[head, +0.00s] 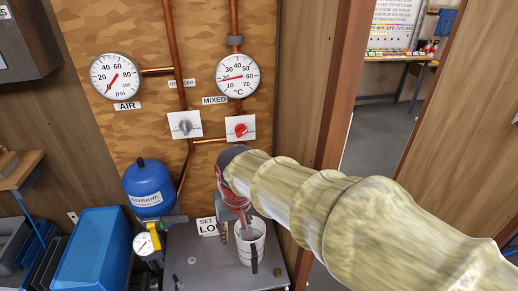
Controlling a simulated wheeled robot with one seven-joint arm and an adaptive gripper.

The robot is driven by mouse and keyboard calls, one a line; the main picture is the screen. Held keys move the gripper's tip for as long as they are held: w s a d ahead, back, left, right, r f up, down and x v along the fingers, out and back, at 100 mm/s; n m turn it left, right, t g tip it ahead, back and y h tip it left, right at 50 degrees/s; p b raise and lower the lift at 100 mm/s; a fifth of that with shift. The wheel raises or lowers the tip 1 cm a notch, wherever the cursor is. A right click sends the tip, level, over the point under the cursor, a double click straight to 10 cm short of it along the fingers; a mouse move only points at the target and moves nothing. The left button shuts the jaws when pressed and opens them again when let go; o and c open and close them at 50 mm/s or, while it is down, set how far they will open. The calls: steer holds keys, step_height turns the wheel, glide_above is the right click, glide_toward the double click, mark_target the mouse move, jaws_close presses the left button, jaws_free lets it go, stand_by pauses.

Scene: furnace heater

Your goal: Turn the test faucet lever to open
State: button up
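My arm, in a pale yellow sleeve, reaches in from the lower right of the head view. My gripper (243,214) points down over a white bucket (251,248) on a grey cabinet top (190,265). Its reddish body shows, but the fingers are too small and overlapped to tell open from shut. I cannot make out the test faucet or its lever clearly; the gripper and arm cover the wall just above the bucket. A small yellowish part (223,229) shows just left of the gripper; I cannot tell whether it belongs to the faucet.
A red knob (240,129) and a grey knob (185,126) sit on white wall plates, below the MIXED gauge (238,76) and beside copper pipes. The AIR gauge (115,76) is at left. A blue tank (149,188) and blue bin (92,250) stand lower left.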

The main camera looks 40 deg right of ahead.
steer(key=w+d+r+m+g+p, duration=0.1)
steer(key=w+d+r+m+p, duration=0.1)
steer(key=w+d+m+p, duration=0.2)
steer(key=w+d+r+m+p, duration=0.2)
steer(key=w+d+m+p, duration=0.3)
steer(key=d+m+p, duration=0.4)
steer(key=w+d+r+m+g+p, duration=0.1)
steer(key=w+d+r+m+p, duration=0.2)
steer(key=d+p, duration=0.7)
steer(key=shift+w+d+m+g+y+p, duration=0.2)
steer(key=shift+w+m+p, duration=0.45)
steer(key=shift+m, duration=0.3)
steer(key=shift+w+d+m+g+y+p, duration=0.1)
steer(key=shift+w+d+m+p, duration=0.1)
steer(key=shift+w+m+p, duration=0.5)
steer(key=shift+s+d+f+m, duration=0.1)
steer(key=shift+f+m, duration=0.1)
steer(key=shift+m, duration=0.15)
steer(key=shift+f+p, duration=0.9)
steer(key=shift+f, duration=2.65)
steer(key=shift+c, duration=0.8)
jaws_close()
